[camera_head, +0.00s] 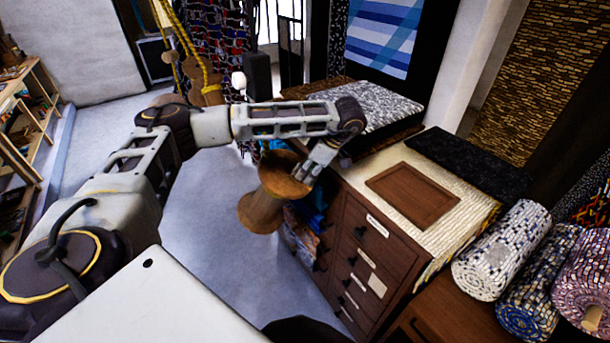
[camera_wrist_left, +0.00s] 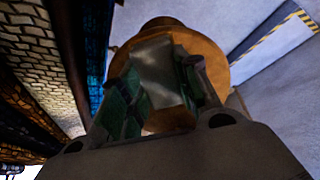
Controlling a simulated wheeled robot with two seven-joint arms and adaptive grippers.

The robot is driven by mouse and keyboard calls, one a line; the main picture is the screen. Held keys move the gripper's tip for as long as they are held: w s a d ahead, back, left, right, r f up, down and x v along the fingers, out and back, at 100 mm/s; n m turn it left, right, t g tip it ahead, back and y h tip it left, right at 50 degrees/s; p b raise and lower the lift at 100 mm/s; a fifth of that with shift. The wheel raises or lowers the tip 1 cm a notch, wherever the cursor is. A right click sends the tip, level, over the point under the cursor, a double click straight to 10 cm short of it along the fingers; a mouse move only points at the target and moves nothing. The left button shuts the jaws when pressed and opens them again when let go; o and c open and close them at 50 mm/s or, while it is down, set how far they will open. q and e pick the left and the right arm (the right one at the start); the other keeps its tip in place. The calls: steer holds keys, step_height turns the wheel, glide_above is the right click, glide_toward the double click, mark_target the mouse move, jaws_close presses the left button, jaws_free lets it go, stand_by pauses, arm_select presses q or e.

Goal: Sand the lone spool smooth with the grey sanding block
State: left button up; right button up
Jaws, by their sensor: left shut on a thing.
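The spool (camera_head: 262,208) is a brown wooden hourglass shape with wide ends, left of the drawer cabinet in the head view. My left gripper (camera_head: 303,174) reaches down at its upper right side. In the left wrist view the gripper (camera_wrist_left: 160,92) is shut on a smooth grey block (camera_wrist_left: 155,75), which looks like the sanding block. The orange-brown spool (camera_wrist_left: 203,47) is right behind the block, at the fingertips. I cannot tell whether block and spool touch. The block is not clear in the head view. My right gripper is not in view.
The drawer cabinet (camera_head: 350,245) stands close right of the gripper, with a brown tray (camera_head: 413,194) on its pale top. Rolled rugs (camera_head: 503,250) lie at the right. A shelf (camera_head: 30,130) is at the far left. The grey floor (camera_head: 205,255) left of the spool is clear.

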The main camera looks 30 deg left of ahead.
arm_select(q)
steer(key=shift+s+d, duration=0.25)
steer(key=shift+s, duration=0.95)
steer(key=shift+p+v, duration=0.5)
steer(key=shift+v, duration=0.25)
steer(key=shift+w+a+f+b, duration=0.15)
steer(key=shift+w+a, duration=0.1)
steer(key=shift+w, duration=0.6)
steer(key=shift+w+a+r+b, duration=0.15)
steer(key=shift+w+a, duration=0.1)
steer(key=shift+w, duration=0.55)
steer(key=shift+w+a+f+b, duration=0.15)
steer(key=shift+w+a, duration=0.1)
steer(key=shift+w, duration=0.6)
